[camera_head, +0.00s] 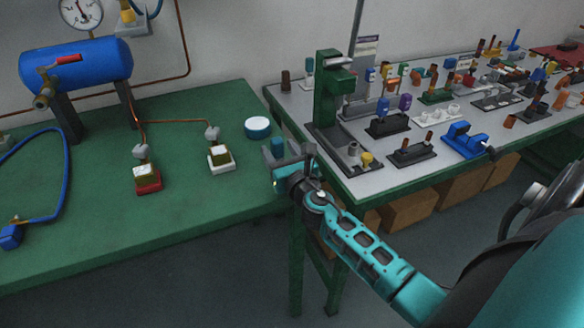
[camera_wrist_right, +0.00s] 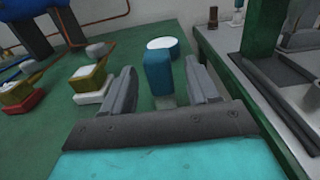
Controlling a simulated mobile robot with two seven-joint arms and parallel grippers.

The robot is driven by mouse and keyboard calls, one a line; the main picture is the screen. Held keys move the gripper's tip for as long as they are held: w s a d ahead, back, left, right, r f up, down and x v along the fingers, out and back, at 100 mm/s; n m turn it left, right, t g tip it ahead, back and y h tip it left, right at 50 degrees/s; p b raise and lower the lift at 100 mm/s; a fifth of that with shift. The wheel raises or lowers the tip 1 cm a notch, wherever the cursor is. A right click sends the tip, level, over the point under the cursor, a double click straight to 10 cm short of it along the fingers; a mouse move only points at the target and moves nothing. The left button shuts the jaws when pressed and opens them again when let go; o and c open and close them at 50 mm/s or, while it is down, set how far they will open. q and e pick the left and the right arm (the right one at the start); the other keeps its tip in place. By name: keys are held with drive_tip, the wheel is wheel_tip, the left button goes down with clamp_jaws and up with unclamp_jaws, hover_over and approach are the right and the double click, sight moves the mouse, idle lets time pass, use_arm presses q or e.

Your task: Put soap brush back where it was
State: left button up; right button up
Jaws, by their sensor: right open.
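What looks like the soap brush, a blue block-like handle (camera_head: 278,148), stands upright near the right edge of the green table. In the right wrist view the blue handle (camera_wrist_right: 158,72) shows between my right gripper's two grey fingers, with a gap on each side. My right gripper (camera_head: 291,163) is open around it; I cannot tell whether either finger touches it. The brush's lower end is mostly hidden by the gripper. A round blue dish with a white top (camera_head: 257,127) stands just behind it. My left gripper is not in view.
The green table (camera_head: 90,240) also holds a blue tank (camera_head: 90,68), a red-based block (camera_head: 147,180), a white-based block (camera_head: 221,158) and a blue hose (camera_head: 64,185). The grey table (camera_head: 375,185) on the right is crowded; a green stand (camera_head: 327,95) rises near its corner.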

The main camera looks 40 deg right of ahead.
drive_tip(key=v, duration=0.8)
drive_tip(key=shift+s, duration=0.25)
drive_tip(key=shift+r, duration=0.1)
drive_tip(key=s+f+m+g+h, duration=0.3)
drive_tip(key=s+m+g, duration=0.5)
drive_tip(key=m, duration=1.2)
drive_tip(key=s+a+f+m+g+y, duration=0.3)
drive_tip(key=s+a+m+g+y, duration=0.4)
drive_tip(key=s+a+m, duration=0.6)
drive_tip(key=w+a+f+n+t+y, duration=0.1)
drive_tip(key=w+f+n+t+y, duration=0.1)
drive_tip(key=w+f+t, duration=0.4)
wheel_tip(320, 180, down, 4)
drive_tip(key=shift+w+a+r+t, duration=0.25)
drive_tip(key=shift+a+t, duration=0.15)
drive_tip(key=shift+t, duration=0.8)
